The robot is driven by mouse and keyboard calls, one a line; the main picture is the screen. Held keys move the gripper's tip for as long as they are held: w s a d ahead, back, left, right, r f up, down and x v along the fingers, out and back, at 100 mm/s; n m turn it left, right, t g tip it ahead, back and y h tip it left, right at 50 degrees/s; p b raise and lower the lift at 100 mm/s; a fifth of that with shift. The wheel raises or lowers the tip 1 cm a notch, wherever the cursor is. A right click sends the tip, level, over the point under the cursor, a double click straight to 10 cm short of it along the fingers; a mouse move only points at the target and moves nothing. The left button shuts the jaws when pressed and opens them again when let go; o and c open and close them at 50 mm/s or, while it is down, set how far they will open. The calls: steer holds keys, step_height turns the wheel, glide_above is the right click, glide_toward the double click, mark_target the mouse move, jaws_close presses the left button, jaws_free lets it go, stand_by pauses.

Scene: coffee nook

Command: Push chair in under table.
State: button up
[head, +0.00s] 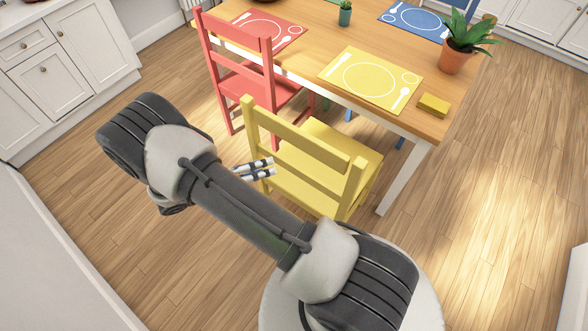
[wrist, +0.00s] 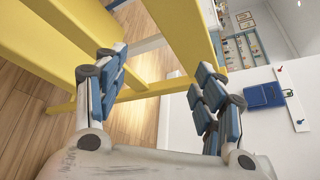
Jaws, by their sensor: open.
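The yellow chair (head: 311,166) stands at the near side of the wooden table (head: 300,75), its backrest towards me. Its seat front reaches about the table edge, and the backrest stands clear of the table. My gripper (head: 262,170) is open beside the left post of the backrest. In the wrist view my gripper (wrist: 160,78) has its fingers spread, with yellow chair bars (wrist: 186,38) close ahead and between them. I cannot tell whether a finger touches the chair. My arm hides part of the floor near the chair.
A red chair (head: 235,75) stands left of the yellow one. On the table are a yellow placemat (head: 370,78), a yellow block (head: 434,105) and a potted plant (head: 456,52). A white table leg (head: 403,170) is right of the yellow chair. Floor at right is clear.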

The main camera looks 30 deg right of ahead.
mark_target(297, 173)
step_height(297, 173, down, 19)
steer(key=s+n+t+h+b, duration=0.25)
steer(key=n+t, duration=0.45)
steer(key=n, duration=0.5)
steer(key=x, duration=1.6)
steer(key=shift+s+d+f, duration=0.15)
steer(key=shift+s+d, duration=0.05)
steer(key=shift+c, duration=0.5)
jaws_close()
